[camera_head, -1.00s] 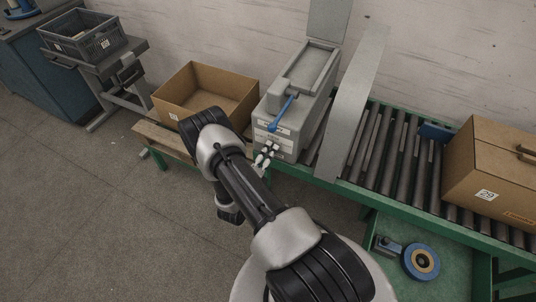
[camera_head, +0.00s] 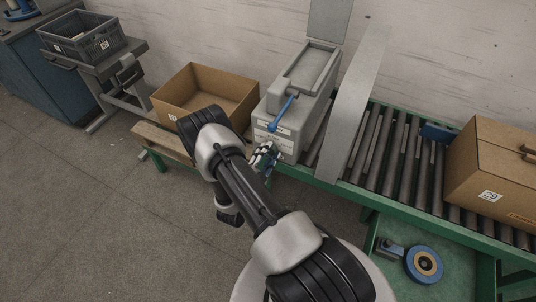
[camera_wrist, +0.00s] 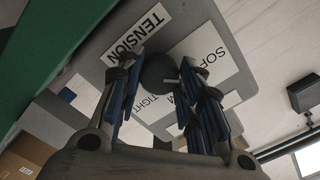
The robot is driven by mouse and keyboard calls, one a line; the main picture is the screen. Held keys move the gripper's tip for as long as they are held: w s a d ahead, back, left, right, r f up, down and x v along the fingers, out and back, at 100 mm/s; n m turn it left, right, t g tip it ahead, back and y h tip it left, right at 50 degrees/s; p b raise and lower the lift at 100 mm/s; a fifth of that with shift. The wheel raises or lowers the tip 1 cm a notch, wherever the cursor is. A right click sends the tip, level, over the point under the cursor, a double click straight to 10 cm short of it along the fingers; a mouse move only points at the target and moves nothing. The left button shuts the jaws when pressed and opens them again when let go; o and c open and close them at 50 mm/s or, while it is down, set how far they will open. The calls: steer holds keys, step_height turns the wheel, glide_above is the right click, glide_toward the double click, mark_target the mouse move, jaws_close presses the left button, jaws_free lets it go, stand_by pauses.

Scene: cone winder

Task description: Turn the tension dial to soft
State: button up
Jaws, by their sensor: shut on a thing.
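The tension dial (camera_wrist: 157,72) is a dark round knob on a grey panel (camera_wrist: 192,25), in the wrist view. A TENSION label (camera_wrist: 136,34) is beside it at the upper left. A white plate with SOFT (camera_wrist: 207,60) lies to its right, and TIGHT shows below, partly hidden by my fingers. My gripper (camera_wrist: 159,84) is shut on the dial, one finger on each side. Which way the dial points cannot be told. In the head view my gripper (camera_head: 264,157) is at the front of the grey machine box (camera_head: 287,142); the dial is hidden there.
A blue lever (camera_head: 281,113) sticks out above my gripper. An open cardboard box (camera_head: 185,109) stands to the left. A grey upright plate (camera_head: 350,110), rollers (camera_head: 400,150) and a closed carton (camera_head: 491,170) are to the right. The floor at left is clear.

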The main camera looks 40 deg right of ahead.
steer(key=shift+n, duration=1.3)
steer(key=o, duration=1.1)
steer(key=shift+c, duration=0.2)
steer(key=v, duration=1.2)
